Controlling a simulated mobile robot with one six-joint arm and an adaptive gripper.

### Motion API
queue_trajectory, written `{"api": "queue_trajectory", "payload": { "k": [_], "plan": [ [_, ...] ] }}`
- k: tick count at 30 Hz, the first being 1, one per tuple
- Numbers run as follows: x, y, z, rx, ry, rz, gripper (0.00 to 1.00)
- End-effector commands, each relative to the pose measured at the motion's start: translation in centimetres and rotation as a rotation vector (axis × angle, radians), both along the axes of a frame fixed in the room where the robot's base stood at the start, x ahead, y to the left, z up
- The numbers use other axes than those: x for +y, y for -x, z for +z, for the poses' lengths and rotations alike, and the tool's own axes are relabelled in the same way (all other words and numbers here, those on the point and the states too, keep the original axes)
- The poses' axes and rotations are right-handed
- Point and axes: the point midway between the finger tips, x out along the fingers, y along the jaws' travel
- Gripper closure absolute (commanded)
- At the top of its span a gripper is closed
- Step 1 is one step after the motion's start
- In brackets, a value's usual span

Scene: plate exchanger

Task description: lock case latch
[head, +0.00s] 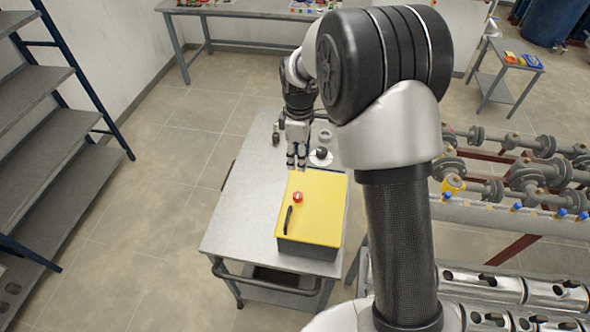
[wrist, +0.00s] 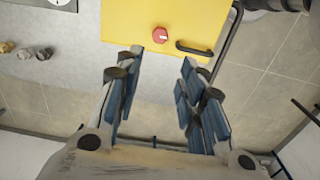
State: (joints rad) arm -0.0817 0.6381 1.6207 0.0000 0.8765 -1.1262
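A case with a yellow lid (head: 322,205) and dark grey sides sits on the grey cart table; its lid looks shut. A red knob (head: 298,197), probably the latch, is on the lid near a black bar handle (head: 288,220). In the wrist view the knob (wrist: 160,35) lies ahead of the fingertips, left of the handle (wrist: 194,48). My gripper (head: 296,160) hangs over the table near the case's far edge. In the wrist view my gripper (wrist: 160,68) is open, with nothing between its blue-padded fingers. The fingers appear apart from the knob.
The cart table (head: 235,215) has bare room left of the case. A white round item (head: 321,157), a grey ring (head: 325,135) and small fittings (head: 276,137) lie near my gripper. Pipework (head: 535,180) stands to the right and a shelf rack (head: 55,140) to the left.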

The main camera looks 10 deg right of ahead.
Motion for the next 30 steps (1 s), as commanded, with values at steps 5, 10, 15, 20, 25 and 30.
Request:
{"api": "queue_trajectory", "payload": {
  "k": [5,10,15,20,25,30],
  "plan": [
    [0.1,-0.2,-1.4,0.009,0.001,0.02,0.64],
    [0.1,-0.1,-4.3,0.011,0.001,0.019,0.64],
    [0.1,-0.1,-8.0,0.012,0.001,0.018,0.64],
    [0.1,-0.1,-11.5,0.012,0.001,0.017,0.64],
    [0.1,-0.1,-14.8,0.011,0.001,0.017,0.64],
    [0.1,-0.1,-17.0,0.008,0.0,0.017,0.64]
  ]
}}
